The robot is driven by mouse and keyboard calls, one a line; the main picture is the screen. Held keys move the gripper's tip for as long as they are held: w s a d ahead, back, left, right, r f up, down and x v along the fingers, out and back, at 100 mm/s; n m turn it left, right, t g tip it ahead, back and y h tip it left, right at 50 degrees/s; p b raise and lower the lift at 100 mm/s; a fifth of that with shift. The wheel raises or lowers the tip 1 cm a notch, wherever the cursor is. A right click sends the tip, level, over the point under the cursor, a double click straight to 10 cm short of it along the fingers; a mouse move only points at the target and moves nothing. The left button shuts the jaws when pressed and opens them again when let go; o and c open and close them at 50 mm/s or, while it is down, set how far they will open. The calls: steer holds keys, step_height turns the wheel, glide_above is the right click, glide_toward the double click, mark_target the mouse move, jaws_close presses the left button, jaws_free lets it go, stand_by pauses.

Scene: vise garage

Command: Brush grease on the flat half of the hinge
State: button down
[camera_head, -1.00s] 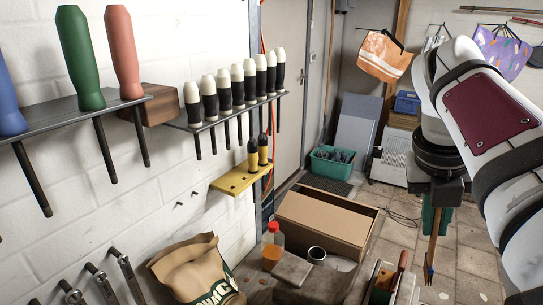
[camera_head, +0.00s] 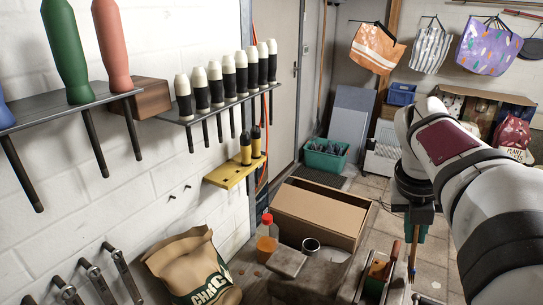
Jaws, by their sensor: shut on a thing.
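My gripper (camera_head: 415,234), at the right with green fingers, is shut on a thin wooden brush (camera_head: 411,258). The brush hangs nearly upright with its dark tip down, just right of a tool box at the bench's edge. A grey metal block, which looks like the vise (camera_head: 320,274), stands at the bottom middle, left of the brush.
A red-handled tool (camera_head: 392,256) stands in the tool box (camera_head: 372,291), close left of the brush. An orange bottle (camera_head: 267,240) and a cardboard box (camera_head: 318,211) are behind the vise. A brown bag (camera_head: 193,268) stands at the lower left. Tool shelves line the left wall.

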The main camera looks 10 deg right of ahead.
steer(key=shift+s+a+f, duration=0.5)
steer(key=shift+s+a, duration=1)
step_height(320, 180, up, 11)
steer(key=shift+r, duration=0.15)
